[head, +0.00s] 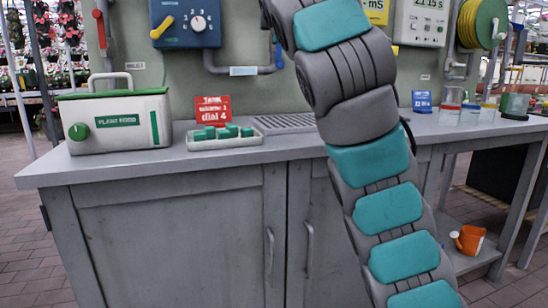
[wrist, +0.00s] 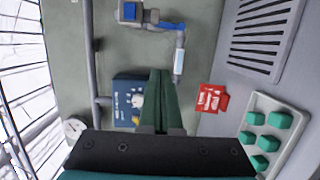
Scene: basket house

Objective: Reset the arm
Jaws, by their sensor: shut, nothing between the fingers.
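My gripper (wrist: 160,74) shows in the wrist view, its two green fingers together and nothing between them. It is raised in front of the wall, with the blue control box (wrist: 128,100) partly behind the fingers. In the head view my teal and grey arm rises from the lower right past the workbench and leaves the picture at the top. My gripper is out of the head view.
The grey workbench (head: 240,146) holds a plant food box (head: 118,122), a tray (head: 224,142) of green pieces, a red sign (head: 212,110) and a metal grille (head: 280,122). Several cups stand at right. An orange watering can (head: 468,239) sits on the lower shelf.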

